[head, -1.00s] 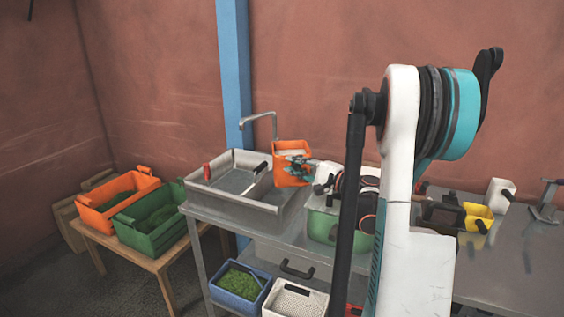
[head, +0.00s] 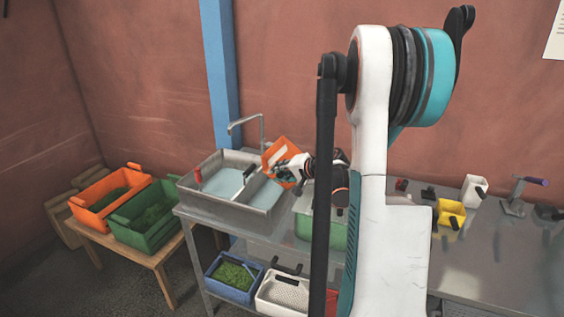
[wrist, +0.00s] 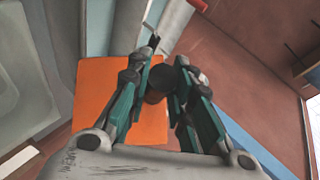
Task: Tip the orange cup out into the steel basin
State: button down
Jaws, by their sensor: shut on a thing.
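The orange cup (head: 275,153) is held tilted at the right side of the steel basin (head: 236,210), with its lower part near the basin's right rim. My gripper (head: 293,168) is at the cup's right side. In the wrist view my gripper (wrist: 160,84) is shut on a dark handle, with the orange cup wall (wrist: 92,98) behind and left of the fingers. The cup's inside is hidden from the wrist view, and whether anything is pouring out cannot be told. The basin has two compartments with pale blue inside.
A tap (head: 246,120) arches over the back of the basin. A green container (head: 306,226) stands right of it on the steel table. Orange (head: 88,204) and green (head: 140,228) crates stand left on a wooden table. A yellow cup (head: 449,214) stands far right.

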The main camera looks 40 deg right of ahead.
jog(key=shift+w+a+f+n+g+h+p, duration=0.1)
jog(key=shift+w+a+n+g+h+p, duration=0.2)
jog(key=shift+n+g+h+p, duration=0.4)
notch_tip(320, 180, down, 5)
jog(key=w+a+n+g+h+b, duration=0.2)
jog(key=g+h+b, duration=0.1)
jog(key=h, duration=0.1)
jog(key=shift+a+f+n+g, duration=0.15)
jog(key=shift+a+n+g, duration=0.15)
jog(key=shift+g, duration=0.1)
dwell(0.7)
